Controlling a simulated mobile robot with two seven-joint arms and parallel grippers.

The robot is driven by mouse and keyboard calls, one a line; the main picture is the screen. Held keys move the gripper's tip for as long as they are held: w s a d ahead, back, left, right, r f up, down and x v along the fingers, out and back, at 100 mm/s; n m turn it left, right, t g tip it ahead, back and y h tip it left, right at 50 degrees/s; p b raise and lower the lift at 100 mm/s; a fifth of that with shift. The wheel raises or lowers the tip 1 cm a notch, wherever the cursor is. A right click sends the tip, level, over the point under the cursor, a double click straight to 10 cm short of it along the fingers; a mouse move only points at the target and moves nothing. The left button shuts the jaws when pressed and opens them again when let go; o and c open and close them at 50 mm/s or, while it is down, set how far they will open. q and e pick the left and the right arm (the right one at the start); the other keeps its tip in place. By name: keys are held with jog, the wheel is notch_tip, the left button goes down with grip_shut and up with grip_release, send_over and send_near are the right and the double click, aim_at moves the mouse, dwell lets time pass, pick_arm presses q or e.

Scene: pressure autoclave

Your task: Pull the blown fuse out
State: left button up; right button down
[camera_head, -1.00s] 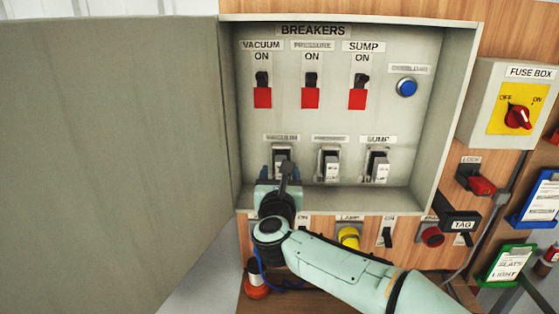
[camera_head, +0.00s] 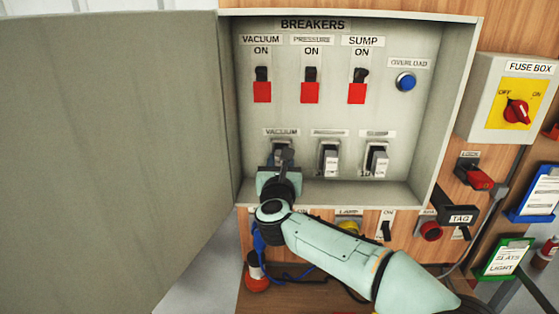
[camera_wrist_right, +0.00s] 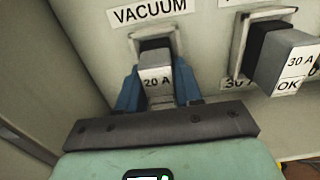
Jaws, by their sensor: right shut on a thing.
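The vacuum fuse (camera_wrist_right: 156,82), a grey block marked 20 A, sits in its dark holder under the VACUUM label in the right wrist view. My right gripper (camera_wrist_right: 158,90) has its blue fingers on both sides of this fuse and is shut on it. In the head view the right gripper (camera_head: 282,165) covers most of that fuse. The middle fuse (camera_head: 329,161) and the sump fuse (camera_head: 376,160) sit in their holders to the right. The middle fuse also shows in the right wrist view (camera_wrist_right: 285,58), with a 30 A and OK label. My left gripper is not in view.
The breaker box (camera_head: 429,120) has its grey door (camera_head: 110,150) swung open to the left. Three red-tabbed breakers, marked ON, and a blue overload button (camera_head: 405,82) are above the fuses. A fuse box (camera_head: 514,100) with a red rotary switch is at the right.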

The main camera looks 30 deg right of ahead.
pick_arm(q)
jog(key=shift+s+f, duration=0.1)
pick_arm(e)
jog(key=shift+s+a, duration=0.1)
jog(key=shift+s, duration=0.05)
jog(key=shift+s+a+f+b, duration=0.1)
jog(key=shift+s+a+b, duration=0.3)
jog(key=shift+s+b, duration=0.2)
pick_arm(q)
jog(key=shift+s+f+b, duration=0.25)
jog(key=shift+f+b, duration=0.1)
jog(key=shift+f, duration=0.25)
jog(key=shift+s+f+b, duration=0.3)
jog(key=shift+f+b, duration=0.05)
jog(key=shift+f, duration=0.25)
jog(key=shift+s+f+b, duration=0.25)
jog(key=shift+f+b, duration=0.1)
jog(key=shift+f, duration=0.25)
pick_arm(e)
jog(key=shift+v, duration=2.25)
